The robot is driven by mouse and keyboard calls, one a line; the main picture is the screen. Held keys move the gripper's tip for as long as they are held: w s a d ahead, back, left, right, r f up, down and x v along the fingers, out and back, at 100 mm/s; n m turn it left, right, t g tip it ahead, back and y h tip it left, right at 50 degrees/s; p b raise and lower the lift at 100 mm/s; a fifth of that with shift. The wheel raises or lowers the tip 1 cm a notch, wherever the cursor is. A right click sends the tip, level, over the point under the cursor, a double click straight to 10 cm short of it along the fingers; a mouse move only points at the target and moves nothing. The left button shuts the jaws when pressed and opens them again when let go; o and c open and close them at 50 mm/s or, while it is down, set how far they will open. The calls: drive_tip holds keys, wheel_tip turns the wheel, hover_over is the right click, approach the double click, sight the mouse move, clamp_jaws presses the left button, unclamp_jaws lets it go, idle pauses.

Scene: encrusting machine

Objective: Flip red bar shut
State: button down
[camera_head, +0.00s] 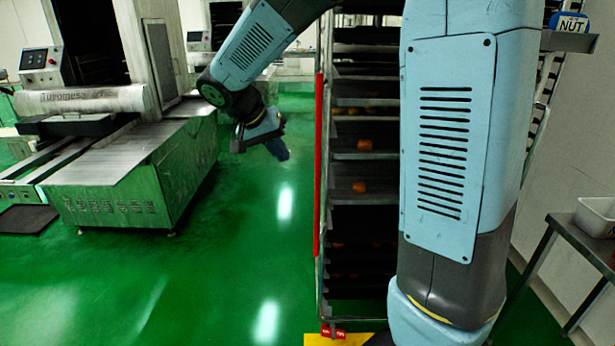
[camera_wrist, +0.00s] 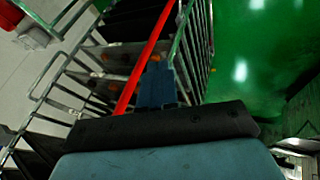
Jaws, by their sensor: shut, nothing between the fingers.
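The long red bar (camera_head: 318,165) stands upright along the left edge of a tall metal rack (camera_head: 357,156) with several shelves. In the wrist view the red bar (camera_wrist: 147,60) runs slanted across the rack's open side. My gripper (camera_head: 277,148) is shut and empty, to the left of the bar in the head view, with green floor showing between them. In the wrist view my blue fingers (camera_wrist: 156,82) are closed together and appear just right of the bar, overlapping the rack's frame. I cannot tell the exact distance to the bar.
Orange-brown pieces (camera_head: 360,187) lie on the rack's shelves. My arm hides the rack's right part. A metal machine (camera_head: 130,170) stands at left, and a steel table (camera_head: 580,245) at right. Green floor between machine and rack is clear.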

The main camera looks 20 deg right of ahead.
drive_tip(key=shift+m+h, duration=0.3)
drive_tip(key=shift+h, duration=0.2)
drive_tip(key=w+a+f, duration=0.1)
drive_tip(key=w+a, duration=0.1)
drive_tip(key=w, duration=0.1)
drive_tip(key=shift+a+f, duration=0.2)
drive_tip(key=shift+f, duration=0.2)
drive_tip(key=d+f, duration=0.8)
drive_tip(key=d, duration=0.1)
drive_tip(key=shift+d, duration=0.25)
